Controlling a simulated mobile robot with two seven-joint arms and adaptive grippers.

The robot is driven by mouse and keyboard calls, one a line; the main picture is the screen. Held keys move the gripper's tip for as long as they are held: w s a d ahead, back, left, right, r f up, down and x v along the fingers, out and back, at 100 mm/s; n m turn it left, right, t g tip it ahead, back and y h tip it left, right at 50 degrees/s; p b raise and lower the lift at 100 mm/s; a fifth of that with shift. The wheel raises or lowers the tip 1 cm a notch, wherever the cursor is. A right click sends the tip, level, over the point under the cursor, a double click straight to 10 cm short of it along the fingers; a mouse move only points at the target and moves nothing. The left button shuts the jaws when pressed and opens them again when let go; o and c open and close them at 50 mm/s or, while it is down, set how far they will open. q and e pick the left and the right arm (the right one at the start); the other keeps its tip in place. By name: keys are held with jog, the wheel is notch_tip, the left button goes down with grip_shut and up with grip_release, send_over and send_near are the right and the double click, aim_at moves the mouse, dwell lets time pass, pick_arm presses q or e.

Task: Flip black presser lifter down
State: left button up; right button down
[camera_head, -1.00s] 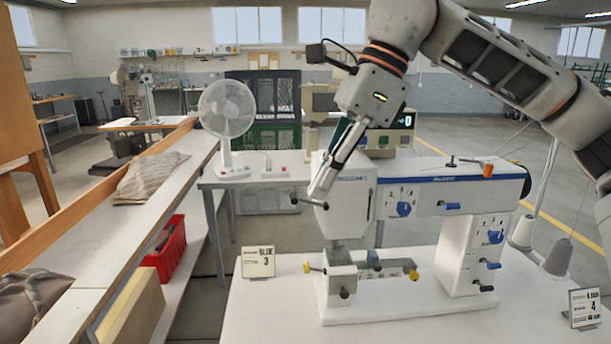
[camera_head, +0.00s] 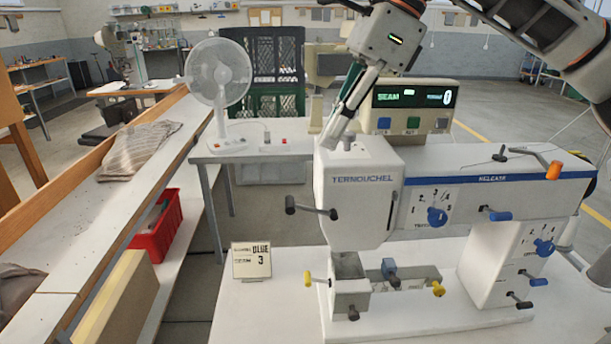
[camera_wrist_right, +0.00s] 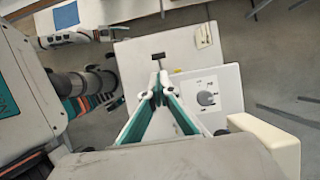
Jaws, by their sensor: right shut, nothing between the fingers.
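The black presser lifter (camera_head: 312,210) is a dark lever with a round knob on the left part of the white machine head (camera_head: 362,215). It points left, close to level. My right gripper (camera_head: 333,143) comes down from above with its fingers shut and empty. Its tips are near the top left edge of the head, above the lifter and apart from it.
The machine has a seam display (camera_head: 412,97), blue knobs (camera_head: 437,217) and an orange-tipped lever (camera_head: 553,170). A small sign (camera_head: 252,262) stands on the white table (camera_head: 250,318). A fan (camera_head: 218,80) and a red bin (camera_head: 158,228) are to the left.

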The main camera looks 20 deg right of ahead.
aim_at(310, 210)
jog(key=shift+s+a, duration=0.1)
jog(key=x, duration=1)
